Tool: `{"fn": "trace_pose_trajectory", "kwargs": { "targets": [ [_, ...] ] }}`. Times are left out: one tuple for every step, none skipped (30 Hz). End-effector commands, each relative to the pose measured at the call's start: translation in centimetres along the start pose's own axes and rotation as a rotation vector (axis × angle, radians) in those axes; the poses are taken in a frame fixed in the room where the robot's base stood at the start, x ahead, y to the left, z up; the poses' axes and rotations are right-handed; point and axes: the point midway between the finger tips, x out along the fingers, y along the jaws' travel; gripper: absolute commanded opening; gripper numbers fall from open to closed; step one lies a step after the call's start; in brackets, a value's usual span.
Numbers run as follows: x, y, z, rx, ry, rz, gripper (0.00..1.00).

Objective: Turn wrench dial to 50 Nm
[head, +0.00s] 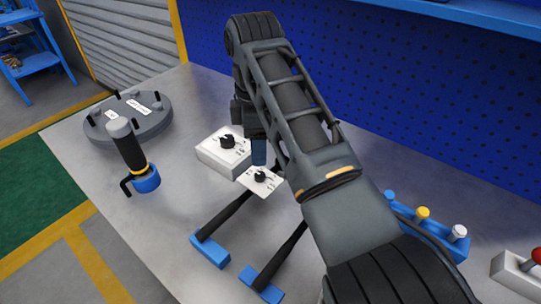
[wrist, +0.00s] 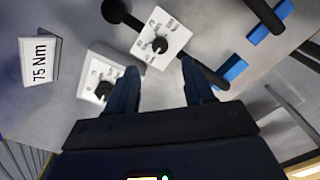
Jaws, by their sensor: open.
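A white plate with a black dial knob (head: 260,178) sits by two black bars with blue ends; in the wrist view the plate (wrist: 160,40) lies just beyond my fingertips. Its markings are too small to read. A white box with another black knob (head: 225,148) stands beside it, and shows in the wrist view (wrist: 99,88) left of my left finger. My gripper (head: 259,153) points down above the table near both dials. In the wrist view my gripper (wrist: 157,66) is open, with nothing seen between the fingers. My arm hides part of the area behind.
A card reading 75 Nm (wrist: 40,62) stands left in the wrist view. A grey flanged disc (head: 130,118) and a black-handled tool with a blue base (head: 130,155) are at left. A blue holder (head: 430,236) with coloured knobs is at right. The front left tabletop is clear.

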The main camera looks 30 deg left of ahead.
Motion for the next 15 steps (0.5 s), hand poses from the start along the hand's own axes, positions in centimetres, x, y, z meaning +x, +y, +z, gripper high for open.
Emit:
{"fn": "trace_pose_trajectory", "kwargs": {
  "targets": [
    [0.3,0.0,0.0,-0.001,-0.001,-0.002,0.52],
    [0.6,-0.1,0.0,-0.001,-0.001,-0.003,0.52],
    [1.0,-0.1,0.0,-0.001,-0.001,-0.004,0.52],
    [1.3,-0.1,0.0,-0.001,-0.001,-0.004,0.52],
    [1.7,-0.1,0.0,-0.001,-0.001,-0.004,0.52],
    [2.4,-0.1,0.0,-0.001,-0.001,-0.004,0.52],
    [2.9,-0.1,0.0,-0.001,-0.002,-0.005,0.52],
    [3.4,-0.1,0.0,0.000,-0.001,-0.004,0.52],
    [4.0,-0.1,0.0,0.000,-0.002,-0.005,0.52],
    [4.4,-0.1,0.0,0.000,-0.001,-0.004,0.52],
    [4.9,-0.1,0.0,0.000,-0.001,-0.003,0.52],
    [5.4,-0.1,0.1,0.000,-0.001,-0.004,0.52],
    [5.8,-0.1,0.0,0.001,-0.001,-0.002,0.52],
    [6.2,-0.1,0.0,0.001,-0.001,-0.002,0.52],
    [6.6,-0.1,0.1,0.001,-0.001,-0.003,0.52]
  ]
}}
